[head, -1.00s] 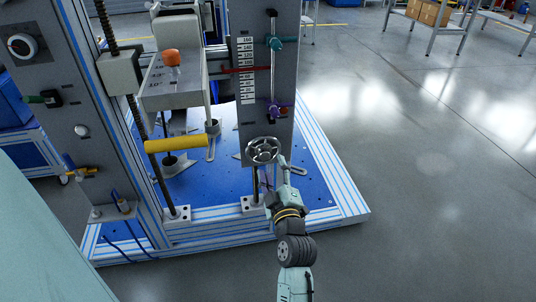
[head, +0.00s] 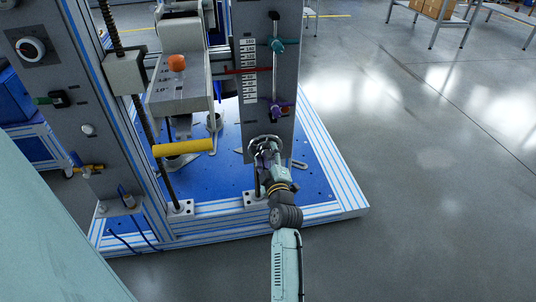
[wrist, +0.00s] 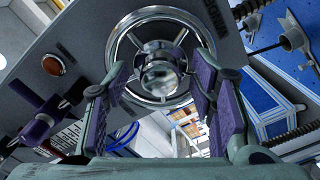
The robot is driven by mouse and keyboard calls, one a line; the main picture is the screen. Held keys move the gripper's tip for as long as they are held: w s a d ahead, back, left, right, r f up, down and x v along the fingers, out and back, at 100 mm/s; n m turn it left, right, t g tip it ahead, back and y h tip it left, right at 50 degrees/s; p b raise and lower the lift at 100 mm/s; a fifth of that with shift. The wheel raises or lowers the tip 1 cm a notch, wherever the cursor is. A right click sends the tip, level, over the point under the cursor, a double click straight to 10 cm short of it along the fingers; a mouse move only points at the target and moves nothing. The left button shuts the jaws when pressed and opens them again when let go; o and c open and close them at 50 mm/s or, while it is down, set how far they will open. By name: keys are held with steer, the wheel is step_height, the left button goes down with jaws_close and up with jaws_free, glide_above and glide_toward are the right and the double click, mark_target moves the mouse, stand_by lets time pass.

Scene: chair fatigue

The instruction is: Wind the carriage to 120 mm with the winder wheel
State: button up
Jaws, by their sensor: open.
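The winder wheel (head: 253,143) is a chrome spoked handwheel low on the grey scale plate, partly hidden by my gripper (head: 267,155) in the head view. In the wrist view the wheel (wrist: 117,55) fills the upper middle, with its shiny hub in the centre. My gripper (wrist: 162,105) is open, its purple-padded fingers to the left and right of the hub; I cannot tell whether they touch. The carriage (head: 178,92) is a grey block with an orange knob. A red pointer (head: 238,71) crosses the white scale (head: 248,85) around mid-height; its exact reading is too small to tell.
A teal clamp lever (head: 277,45) and a purple lever (head: 282,108) sit on the rod beside the scale; the purple lever also shows in the wrist view (wrist: 40,127). A yellow handle (head: 183,147) sticks out left of the wheel. Open floor (head: 430,180) lies to the right.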

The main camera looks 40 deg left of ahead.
steer(key=shift+c, duration=0.2)
steer(key=c, duration=1.1)
steer(key=shift+f+m, duration=0.1)
steer(key=shift+m, duration=0.3)
